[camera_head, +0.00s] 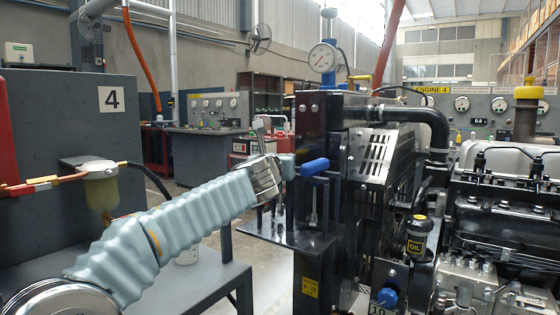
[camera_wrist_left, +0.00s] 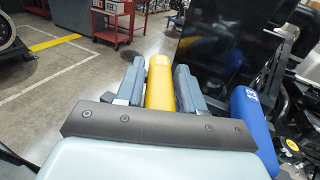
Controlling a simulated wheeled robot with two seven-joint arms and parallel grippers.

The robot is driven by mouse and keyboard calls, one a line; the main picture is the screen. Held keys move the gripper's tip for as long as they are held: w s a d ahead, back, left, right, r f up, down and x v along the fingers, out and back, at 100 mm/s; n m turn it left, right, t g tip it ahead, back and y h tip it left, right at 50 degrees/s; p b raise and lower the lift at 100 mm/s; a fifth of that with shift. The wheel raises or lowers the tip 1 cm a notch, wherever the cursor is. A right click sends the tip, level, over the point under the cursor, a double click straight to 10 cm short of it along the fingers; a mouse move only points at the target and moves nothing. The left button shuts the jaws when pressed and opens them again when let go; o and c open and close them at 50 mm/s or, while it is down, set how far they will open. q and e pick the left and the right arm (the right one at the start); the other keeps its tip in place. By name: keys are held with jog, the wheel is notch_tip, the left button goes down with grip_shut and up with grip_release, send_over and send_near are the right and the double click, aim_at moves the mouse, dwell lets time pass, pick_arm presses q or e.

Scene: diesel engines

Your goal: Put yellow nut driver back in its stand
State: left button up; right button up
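The yellow nut driver (camera_wrist_left: 160,82) shows in the left wrist view as a yellow handle with a small pale label. It lies between the two grey-blue fingers of my left gripper (camera_wrist_left: 159,85), which sit close on both sides of it. Its lower part is hidden behind the gripper's body. In the head view my left gripper (camera_head: 286,165) is at the dark engine panel, and the yellow handle is hidden there. A blue-handled driver (camera_head: 314,167) is just right of the gripper; it also shows in the wrist view (camera_wrist_left: 252,125). A dark shelf-like plate (camera_head: 272,232), possibly the stand, is below.
The black engine frame (camera_head: 318,120) with a gauge (camera_head: 322,56) stands close to the gripper. The engine (camera_head: 500,225) fills the right side. A grey bench (camera_head: 190,270) lies under my left arm. A red cart (camera_wrist_left: 113,20) stands on open floor behind.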

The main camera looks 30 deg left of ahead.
pick_arm(q)
jog(key=o, duration=0.3)
jog(key=shift+r, duration=0.15)
jog(key=shift+r+p, duration=0.45)
jog(key=shift+p, duration=0.05)
jog(key=shift+s+r, duration=0.1)
jog(key=shift+s, duration=0.1)
jog(key=b+v, duration=0.2)
jog(key=v, duration=0.9)
jog(key=shift+s+d, duration=0.15)
jog(key=shift+s, duration=0.15)
